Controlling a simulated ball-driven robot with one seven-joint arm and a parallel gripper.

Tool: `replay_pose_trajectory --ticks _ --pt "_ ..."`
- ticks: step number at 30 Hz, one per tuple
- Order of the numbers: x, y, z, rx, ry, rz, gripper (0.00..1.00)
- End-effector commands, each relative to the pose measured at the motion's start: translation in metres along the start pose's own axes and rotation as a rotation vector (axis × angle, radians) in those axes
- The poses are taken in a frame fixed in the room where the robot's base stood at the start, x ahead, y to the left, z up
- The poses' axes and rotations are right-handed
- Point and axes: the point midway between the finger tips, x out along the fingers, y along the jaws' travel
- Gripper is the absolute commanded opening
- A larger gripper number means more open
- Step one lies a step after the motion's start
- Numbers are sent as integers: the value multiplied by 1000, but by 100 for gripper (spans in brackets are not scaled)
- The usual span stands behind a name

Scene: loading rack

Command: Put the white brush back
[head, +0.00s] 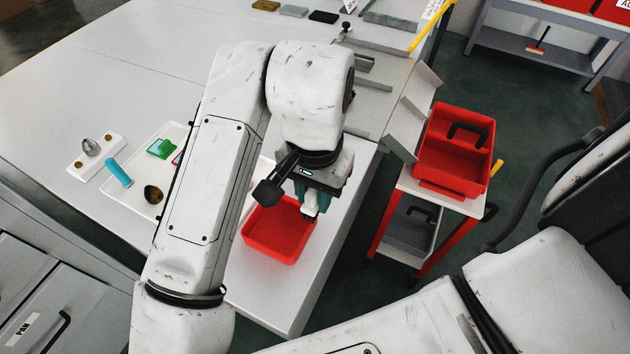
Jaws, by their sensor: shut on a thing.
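My gripper (315,203) with teal fingers points down over the right end of the grey table. It is shut on a small white thing (311,209), which looks like the white brush. Most of it is hidden by the fingers and arm, so its full shape and tilt cannot be told. The gripper is above the right rear part of an open red tray (262,253) on the table. Whether the brush touches the tray cannot be told.
A trolley right of the table carries a red bin (447,180). Angled grey metal plates (421,84) stand at the table's right edge.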

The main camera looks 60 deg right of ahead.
Motion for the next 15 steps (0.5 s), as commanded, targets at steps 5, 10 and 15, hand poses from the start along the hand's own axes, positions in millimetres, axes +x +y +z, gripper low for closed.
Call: replay_pose_trajectory --ticks 5,10,15 --pt "13 -17 -29 3 2 6 0" --pt "31 -39 -60 2 2 7 0" --pt "58 -56 -84 0 -1 7 0"
